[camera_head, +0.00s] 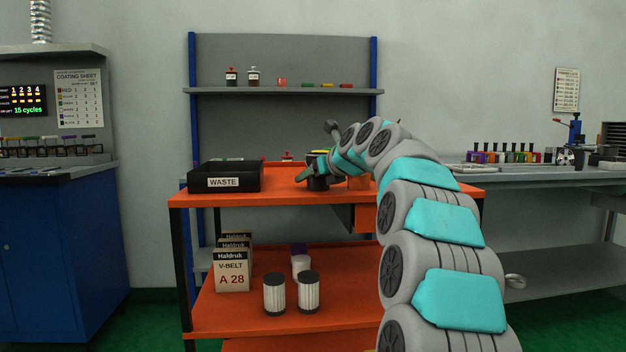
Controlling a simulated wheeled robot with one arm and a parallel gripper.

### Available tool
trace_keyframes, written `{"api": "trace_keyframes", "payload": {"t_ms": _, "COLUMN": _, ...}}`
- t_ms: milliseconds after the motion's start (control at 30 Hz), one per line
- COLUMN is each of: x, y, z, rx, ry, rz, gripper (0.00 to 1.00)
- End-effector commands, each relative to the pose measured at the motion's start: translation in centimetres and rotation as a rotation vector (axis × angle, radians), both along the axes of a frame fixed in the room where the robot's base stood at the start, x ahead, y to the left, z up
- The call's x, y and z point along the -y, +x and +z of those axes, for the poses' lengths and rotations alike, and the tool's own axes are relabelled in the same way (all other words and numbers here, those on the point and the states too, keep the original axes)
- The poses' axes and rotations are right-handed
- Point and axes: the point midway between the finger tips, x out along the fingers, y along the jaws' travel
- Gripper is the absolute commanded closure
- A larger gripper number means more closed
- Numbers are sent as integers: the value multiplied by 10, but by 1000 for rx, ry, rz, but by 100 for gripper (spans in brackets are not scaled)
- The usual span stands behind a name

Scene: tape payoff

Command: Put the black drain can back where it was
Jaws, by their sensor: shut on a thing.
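My gripper (312,172) is over the top of the orange cart (290,197), reached by my arm from the right. It is shut on the black drain can (318,184), whose dark body shows just below and behind the fingers. My gripper hides much of the can, and I cannot tell whether the can's base touches the cart top.
A black WASTE tray (224,182) stands on the cart top at left. The lower shelf holds V-belt boxes (232,274) and white filters (308,292). Some cart top is bare between tray and gripper.

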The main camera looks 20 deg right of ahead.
Motion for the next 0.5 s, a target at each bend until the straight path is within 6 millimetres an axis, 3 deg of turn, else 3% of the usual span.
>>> {"api": "trace_keyframes", "payload": {"t_ms": 200, "x": 0, "y": 0, "z": -2, "rx": -2, "ry": 2, "rz": 0, "gripper": 98}}
{"api": "trace_keyframes", "payload": {"t_ms": 233, "x": 0, "y": 0, "z": -2, "rx": -2, "ry": 2, "rz": 0, "gripper": 33}}
{"api": "trace_keyframes", "payload": {"t_ms": 500, "x": 0, "y": 0, "z": -2, "rx": -1, "ry": 1, "rz": 0, "gripper": 4}}
